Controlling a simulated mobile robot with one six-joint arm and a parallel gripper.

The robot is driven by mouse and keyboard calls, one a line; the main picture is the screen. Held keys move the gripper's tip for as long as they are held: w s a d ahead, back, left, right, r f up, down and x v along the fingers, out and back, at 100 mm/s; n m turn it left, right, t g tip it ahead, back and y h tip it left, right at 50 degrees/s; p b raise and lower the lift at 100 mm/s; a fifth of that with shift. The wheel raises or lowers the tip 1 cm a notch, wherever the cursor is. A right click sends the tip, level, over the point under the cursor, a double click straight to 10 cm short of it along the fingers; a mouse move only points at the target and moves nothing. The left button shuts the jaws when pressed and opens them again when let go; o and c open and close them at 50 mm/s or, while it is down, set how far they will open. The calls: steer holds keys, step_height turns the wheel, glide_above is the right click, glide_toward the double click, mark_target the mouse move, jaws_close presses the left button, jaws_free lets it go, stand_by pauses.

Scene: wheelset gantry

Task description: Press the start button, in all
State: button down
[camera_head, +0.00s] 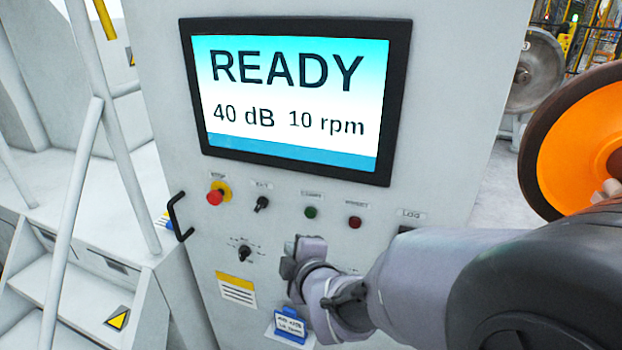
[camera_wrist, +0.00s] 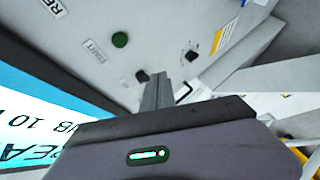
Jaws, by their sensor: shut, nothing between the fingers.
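The green start button (camera_head: 310,211) is a small round button on the light grey control panel, below the screen. It also shows in the wrist view (camera_wrist: 120,40), next to a small label that seems to read START. My gripper (camera_head: 288,264) is shut and empty, in front of the panel below the green button in the head view. In the wrist view my fingertips (camera_wrist: 164,77) lie beside the black switch, apart from the green button. How far the fingertips are from the panel I cannot tell.
The screen (camera_head: 297,97) reads READY, 40 dB, 10 rpm. A red mushroom button (camera_head: 215,194), a black switch (camera_head: 261,204), a red button (camera_head: 354,222) and a selector knob (camera_head: 244,252) surround the green button. A black handle (camera_head: 178,217) sticks out at the panel's left edge.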

steer(key=shift+a, duration=0.1)
steer(key=p, duration=0.3)
glide_toward(308, 222)
steer(key=shift+w+a, duration=1.35)
steer(key=shift+a, duration=0.3)
stand_by(0.6)
steer(key=shift+w+d+b, duration=0.15)
steer(key=shift+w+b, duration=0.2)
steer(key=shift+w, duration=0.05)
